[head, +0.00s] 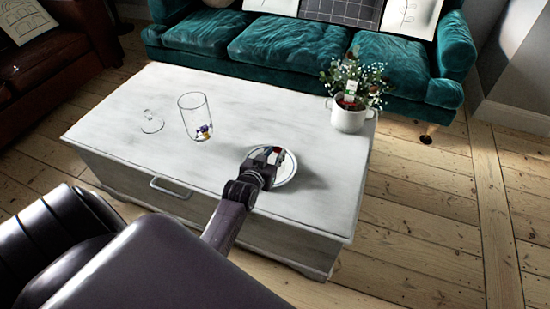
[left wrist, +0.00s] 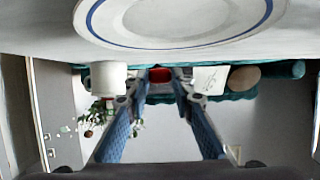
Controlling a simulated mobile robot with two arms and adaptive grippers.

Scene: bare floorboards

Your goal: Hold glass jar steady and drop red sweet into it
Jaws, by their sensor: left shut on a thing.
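A clear glass jar (head: 194,112) stands upright on the white table, with several small coloured sweets (head: 204,131) at its bottom. No gripper touches it. My left gripper (head: 268,157) is over a white plate (head: 289,176), to the right of the jar and nearer to me. It is shut on the red sweet (left wrist: 158,74), which shows between the fingertips in the left wrist view. The blue-rimmed plate also shows there (left wrist: 180,38). The gripper hides part of the plate in the head view. My right gripper is not in view.
A glass lid (head: 152,123) lies left of the jar. A white pot (head: 348,119) with a flowering plant stands at the table's right back corner. The white table (head: 250,105) is clear between jar and pot. A teal sofa (head: 280,47) stands behind it.

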